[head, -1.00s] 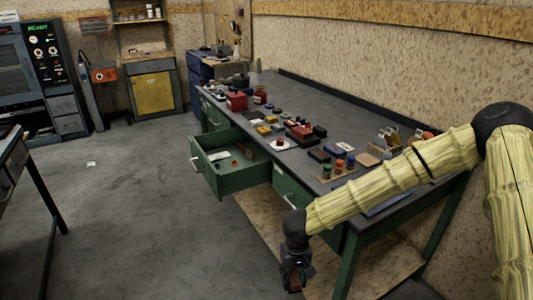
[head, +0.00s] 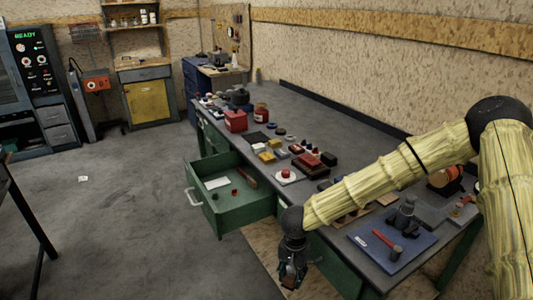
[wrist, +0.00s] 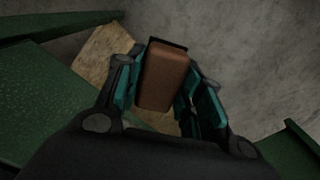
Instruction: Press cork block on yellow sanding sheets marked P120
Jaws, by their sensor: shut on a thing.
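My gripper (head: 291,276) hangs beside the front of the green bench, below the bench top. In the wrist view it is shut on a brown block (wrist: 165,75) with a dark strip along its far edge, which looks like the cork block. The block also shows, small and dark, in the head view. Small yellow flat pieces (head: 267,157) lie on the middle of the bench among other items. I cannot read any P120 marking, so I cannot tell which are the sanding sheets.
The bench top (head: 330,125) carries red containers, dark blocks and a red button on a white plate (head: 287,177). A green drawer (head: 232,190) stands open left of my arm. A blue mat (head: 393,245) with a hammer lies at the near end.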

